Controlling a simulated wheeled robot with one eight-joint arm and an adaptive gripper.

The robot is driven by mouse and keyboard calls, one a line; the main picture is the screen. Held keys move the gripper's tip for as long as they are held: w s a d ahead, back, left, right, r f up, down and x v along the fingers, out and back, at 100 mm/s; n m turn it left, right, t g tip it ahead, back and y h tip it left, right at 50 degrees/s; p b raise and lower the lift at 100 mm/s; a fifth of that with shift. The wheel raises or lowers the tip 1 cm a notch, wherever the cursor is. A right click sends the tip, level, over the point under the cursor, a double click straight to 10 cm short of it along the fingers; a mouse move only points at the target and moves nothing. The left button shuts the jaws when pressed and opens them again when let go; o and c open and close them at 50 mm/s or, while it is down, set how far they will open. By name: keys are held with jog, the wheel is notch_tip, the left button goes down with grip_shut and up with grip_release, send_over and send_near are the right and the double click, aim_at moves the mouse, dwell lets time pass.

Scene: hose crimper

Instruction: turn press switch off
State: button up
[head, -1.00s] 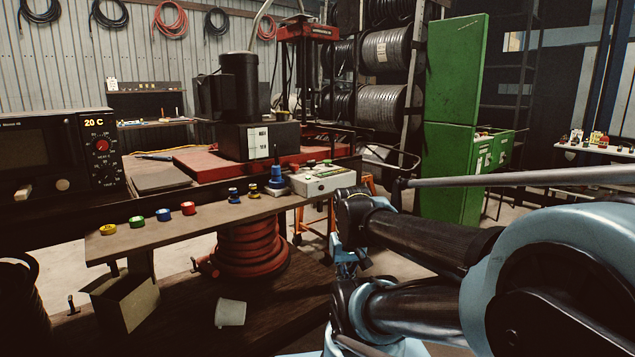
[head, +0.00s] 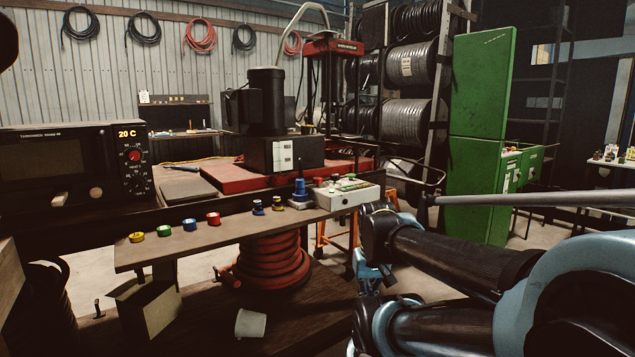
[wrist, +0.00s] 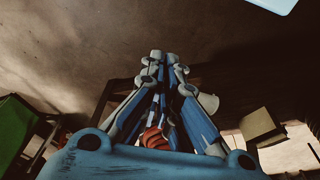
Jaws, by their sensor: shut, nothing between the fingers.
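A pale control box (head: 347,194) with several small buttons sits at the right end of the narrow bench shelf in the head view. It is likely where the press switch is, but the switch position is too small to tell. The red press bed (head: 235,180) with a black motor (head: 266,105) stands behind it. My gripper shows in the wrist view (wrist: 164,60) with its fingers brought together and nothing between them. In the head view my folded arm is at the lower right, below and right of the control box, and the fingertips cannot be made out.
Coloured caps (head: 190,224) and a blue fitting (head: 300,192) line the shelf left of the control box. A red hose coil (head: 270,262) and a white cup (head: 251,323) are below. A green cabinet (head: 478,130) stands behind to the right. A grey bar crosses above my arm.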

jog(key=o, duration=0.9)
notch_tip(320, 180, up, 2)
jog(key=shift+r, duration=0.2)
jog(key=shift+o, duration=0.3)
jog(key=shift+w+r+m, duration=0.15)
jog(key=shift+w+r, duration=0.25)
jog(key=shift+r, duration=0.2)
jog(key=shift+w+r+m, duration=0.15)
jog(key=shift+w+r, duration=0.25)
jog(key=shift+r, duration=0.2)
notch_tip(320, 180, up, 35)
jog(key=m+g, duration=0.2)
jog(key=m, duration=1)
send_over(318, 182)
jog(key=w, duration=0.2)
notch_tip(318, 182, down, 17)
jog(key=shift+f, duration=0.2)
jog(key=shift+n, duration=0.3)
jog(key=c, duration=1.1)
